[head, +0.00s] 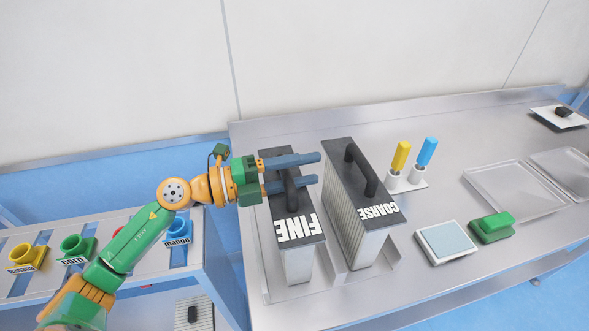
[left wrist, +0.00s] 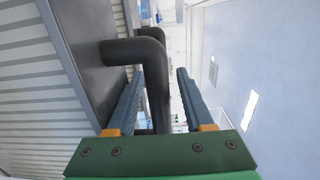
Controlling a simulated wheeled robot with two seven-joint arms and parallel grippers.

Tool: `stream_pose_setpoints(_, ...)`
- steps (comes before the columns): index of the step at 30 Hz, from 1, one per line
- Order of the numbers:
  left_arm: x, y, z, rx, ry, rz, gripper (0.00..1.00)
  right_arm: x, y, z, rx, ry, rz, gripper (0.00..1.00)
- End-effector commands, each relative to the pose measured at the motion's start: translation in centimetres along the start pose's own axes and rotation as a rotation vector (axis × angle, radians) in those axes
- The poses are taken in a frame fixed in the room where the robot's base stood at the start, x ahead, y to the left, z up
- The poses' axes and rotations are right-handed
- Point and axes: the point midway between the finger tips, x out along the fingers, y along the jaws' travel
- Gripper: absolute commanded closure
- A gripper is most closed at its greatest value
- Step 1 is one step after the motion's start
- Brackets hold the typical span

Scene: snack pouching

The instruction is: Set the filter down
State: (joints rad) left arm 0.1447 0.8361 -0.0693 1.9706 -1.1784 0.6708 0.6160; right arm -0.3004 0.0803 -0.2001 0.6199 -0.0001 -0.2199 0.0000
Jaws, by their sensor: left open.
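The FINE filter (head: 297,230), a tall ribbed box with a black top, stands upright on the metal table at the centre. My left gripper (head: 318,169) reaches across its top from the left. In the left wrist view the gripper's blue fingers (left wrist: 160,75) are apart, with the filter's dark bent handle (left wrist: 150,48) between them. I cannot tell whether either finger touches it. The COARSE filter (head: 378,214) stands upright just to the right, its black handle (head: 361,168) free. My right gripper is not in view.
A metal holder (head: 385,268) shows at the filters' base. A white stand (head: 408,185) with yellow and blue sticks, a pale pad (head: 445,242), a green block (head: 492,228) and metal trays (head: 500,180) lie to the right. A shelf with coloured spouts (head: 178,232) stands left.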

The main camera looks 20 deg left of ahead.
Motion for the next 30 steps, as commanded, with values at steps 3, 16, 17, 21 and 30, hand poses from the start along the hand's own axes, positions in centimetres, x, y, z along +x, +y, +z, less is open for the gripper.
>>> stream_pose_setpoints(3,0.0,-0.2,0.0,0.000,0.001,0.001,0.46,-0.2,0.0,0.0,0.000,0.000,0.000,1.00)
stream_pose_setpoints(16,-6.5,0.3,0.0,-0.002,-0.002,0.003,0.46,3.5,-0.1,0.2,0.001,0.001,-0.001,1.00)
stream_pose_setpoints(17,-7.0,0.3,0.1,-0.004,-0.002,0.002,0.46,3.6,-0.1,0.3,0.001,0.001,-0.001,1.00)
stream_pose_setpoints(21,-9.2,0.2,0.0,-0.002,-0.001,0.003,0.46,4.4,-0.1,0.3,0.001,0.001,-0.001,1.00)
stream_pose_setpoints(30,-12.0,-0.2,0.0,-0.001,0.000,0.001,0.46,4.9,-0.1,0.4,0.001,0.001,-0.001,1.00)
